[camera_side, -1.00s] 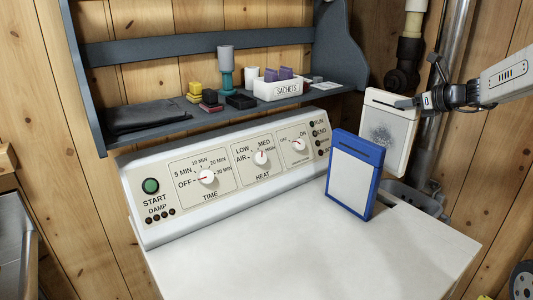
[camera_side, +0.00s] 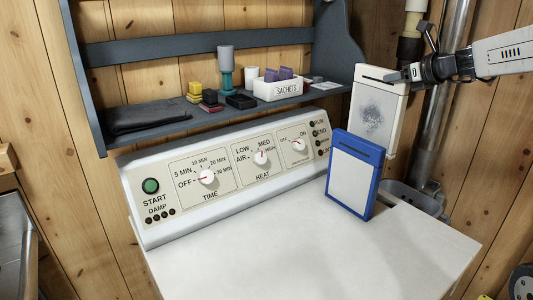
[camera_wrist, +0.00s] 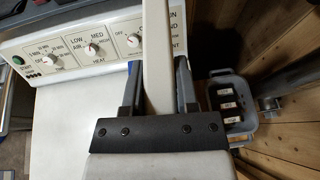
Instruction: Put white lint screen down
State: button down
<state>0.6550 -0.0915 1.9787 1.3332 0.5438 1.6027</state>
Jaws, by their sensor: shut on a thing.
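The white lint screen (camera_side: 374,118) hangs upright from my gripper (camera_side: 408,74) in the side view, with a grey patch of lint on its face. My gripper is shut on its upper right edge and holds it above the back right of the machine top. In the wrist view the white screen (camera_wrist: 157,60) shows edge-on between the two fingers (camera_wrist: 158,90). A blue-framed screen (camera_side: 354,174) with a pale panel stands in front of it at the right of the white machine top (camera_side: 290,245). It hides the white screen's lower left part.
The control panel (camera_side: 225,175) with knobs runs along the back. A grey shelf (camera_side: 135,133) above holds a sachet box (camera_side: 277,90), stamps and a dark cloth. A grey bin (camera_wrist: 231,100) with labelled items sits right of the machine. The front machine top is clear.

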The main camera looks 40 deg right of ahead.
jog(key=a+r, duration=0.7)
jog(key=s+a+f+n+g+y, duration=0.2)
jog(key=s+a+f+n+y, duration=0.1)
jog(key=a, duration=0.6)
jog(key=s+a+f+n+g+y, duration=0.3)
jog(key=a+n+y, duration=0.3)
jog(key=a, duration=0.4)
jog(key=s+a+f+n+g+y, duration=0.3)
jog(key=s+a+f+n+y, duration=0.1)
jog(key=a, duration=0.5)
jog(key=shift+a+f+n+y, duration=0.2)
jog(key=shift+f+n+y, duration=0.2)
jog(key=shift+n, duration=0.3)
jog(key=shift+w, duration=0.1)
